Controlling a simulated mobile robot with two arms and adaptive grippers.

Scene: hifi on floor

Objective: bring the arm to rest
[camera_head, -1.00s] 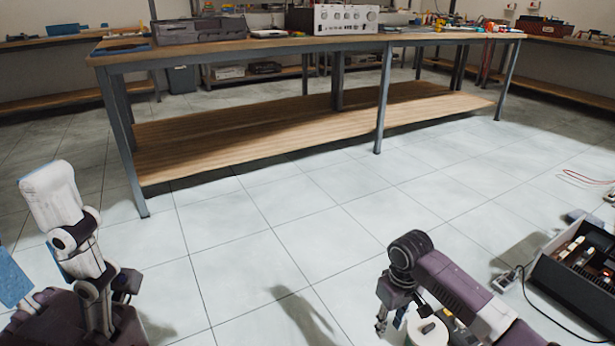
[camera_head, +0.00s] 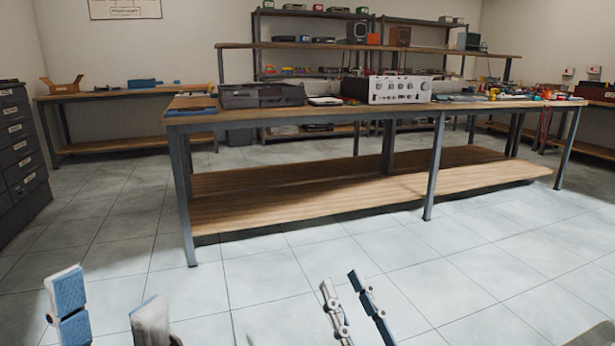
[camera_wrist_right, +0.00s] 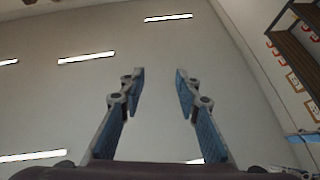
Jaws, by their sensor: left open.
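My left gripper (camera_head: 108,292) is at the lower left of the head view. Its two light fingers with blue pads stand upright and apart, with nothing between them. My right gripper (camera_head: 340,280) is at the bottom middle, fingers also up, apart and empty. The right wrist view shows its two blue-padded fingers (camera_wrist_right: 160,74) spread, with only pale wall or ceiling and strip lights behind. Both grippers appear in front of the tiled floor and touch nothing visible. The rest of both arms is mostly out of the picture.
A long workbench (camera_head: 320,207) with a lower wooden shelf stands ahead. On it are a silver amplifier (camera_head: 400,89) and a dark case (camera_head: 262,95). A dark drawer cabinet (camera_head: 20,155) stands at the left. The tiled floor (camera_head: 270,275) before the bench is clear.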

